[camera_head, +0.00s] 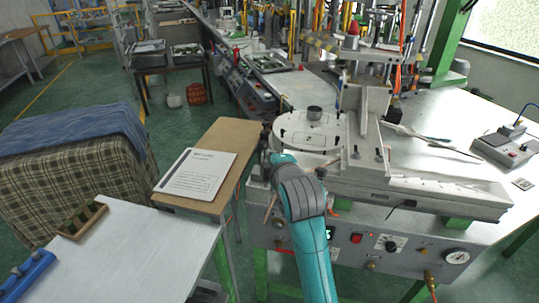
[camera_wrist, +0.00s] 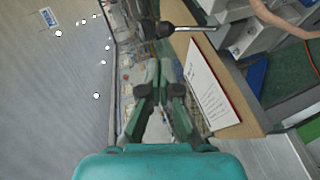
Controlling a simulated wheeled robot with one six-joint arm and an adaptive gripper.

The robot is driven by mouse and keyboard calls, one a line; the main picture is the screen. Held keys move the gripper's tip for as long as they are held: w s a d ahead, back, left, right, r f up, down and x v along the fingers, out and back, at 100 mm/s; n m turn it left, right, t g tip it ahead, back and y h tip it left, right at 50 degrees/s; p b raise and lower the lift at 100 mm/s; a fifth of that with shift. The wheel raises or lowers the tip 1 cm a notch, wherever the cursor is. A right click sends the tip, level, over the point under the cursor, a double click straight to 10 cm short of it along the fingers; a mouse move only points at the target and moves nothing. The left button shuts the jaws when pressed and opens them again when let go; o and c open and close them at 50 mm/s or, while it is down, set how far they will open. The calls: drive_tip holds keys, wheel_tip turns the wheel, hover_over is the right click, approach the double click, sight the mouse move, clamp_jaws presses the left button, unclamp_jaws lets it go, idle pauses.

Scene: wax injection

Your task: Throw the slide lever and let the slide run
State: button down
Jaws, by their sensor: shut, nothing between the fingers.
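The slide lever (camera_wrist: 195,28) shows in the wrist view as a thin metal rod with a dark knob at its left end, running right to a grey block of the machine. My gripper (camera_wrist: 158,72) is shut and empty, with its fingertips just below the knob in the picture; I cannot tell whether they touch it. In the head view my teal arm reaches up to the machine's left front corner, and my fingers are mostly hidden there. The pale slide assembly (camera_head: 430,190) lies along the machine's front, right of the round plate (camera_head: 308,130).
A brown side table (camera_head: 225,150) with a printed sheet (camera_head: 197,173) stands left of the machine. A white table (camera_head: 130,250) with a wooden rack (camera_head: 82,221) is at the lower left. The control panel (camera_head: 385,243) is below the machine top. Green floor is open at far left.

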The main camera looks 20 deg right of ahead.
drive_tip(key=v, duration=0.5)
drive_tip(key=shift+s+r, duration=0.3)
drive_tip(key=shift+r, duration=0.05)
drive_tip(key=s+a+f+m+y, duration=0.15)
drive_tip(key=s+f+m, duration=0.45)
drive_tip(key=s+f, duration=1.45)
drive_tip(key=s+a+f+m, duration=0.1)
drive_tip(key=s+m, duration=0.7)
drive_tip(key=s, duration=1.8)
drive_tip(key=shift+s+a+m, duration=0.15)
drive_tip(key=shift+s+m, duration=0.25)
